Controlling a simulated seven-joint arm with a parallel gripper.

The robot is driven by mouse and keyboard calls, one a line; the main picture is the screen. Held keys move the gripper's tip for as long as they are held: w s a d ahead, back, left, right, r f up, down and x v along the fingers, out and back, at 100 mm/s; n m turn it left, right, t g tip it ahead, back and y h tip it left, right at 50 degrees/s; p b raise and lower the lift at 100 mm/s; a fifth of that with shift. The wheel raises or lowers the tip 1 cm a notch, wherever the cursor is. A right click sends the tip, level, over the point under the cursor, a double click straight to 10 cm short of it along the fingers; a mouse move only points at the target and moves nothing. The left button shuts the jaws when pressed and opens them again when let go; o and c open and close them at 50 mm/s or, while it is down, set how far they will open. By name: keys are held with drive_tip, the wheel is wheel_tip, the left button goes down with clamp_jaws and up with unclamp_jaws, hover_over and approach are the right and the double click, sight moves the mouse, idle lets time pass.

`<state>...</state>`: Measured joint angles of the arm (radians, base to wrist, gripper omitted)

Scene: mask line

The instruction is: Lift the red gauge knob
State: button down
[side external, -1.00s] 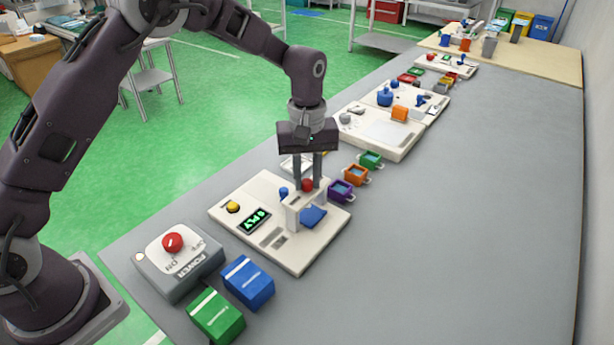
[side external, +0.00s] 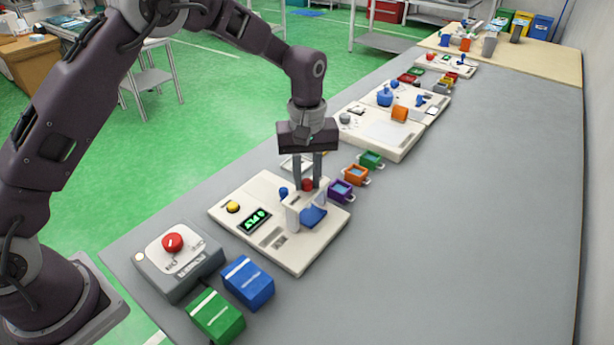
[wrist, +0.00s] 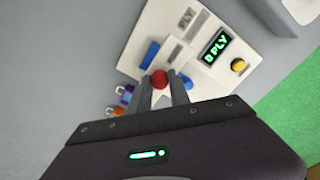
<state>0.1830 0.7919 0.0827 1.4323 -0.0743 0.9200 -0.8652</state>
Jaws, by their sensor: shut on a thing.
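The red gauge knob (side external: 307,185) sits at the top of a white bracket (side external: 292,216) on the near white board (side external: 297,262). My gripper (side external: 308,184) points straight down over it, with its two fingers closed on the knob's sides. In the wrist view the red knob (wrist: 159,79) shows between the fingertips (wrist: 160,82). Whether the knob is clear of the bracket cannot be told.
A grey power box (side external: 177,262) with a red button, a blue box (side external: 248,283) and a green box (side external: 216,317) stand on the near side. Purple (side external: 341,191), orange (side external: 356,175) and green (side external: 371,160) bins line the board's far side. The grey table at right is clear.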

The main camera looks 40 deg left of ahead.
sight(307, 181)
drive_tip(key=shift+r, duration=1.25)
drive_tip(key=c, duration=1.2)
unclamp_jaws()
drive_tip(key=shift+r, duration=0.1)
wheel_tip(307, 181, up, 6)
drive_tip(key=shift+r, duration=0.45)
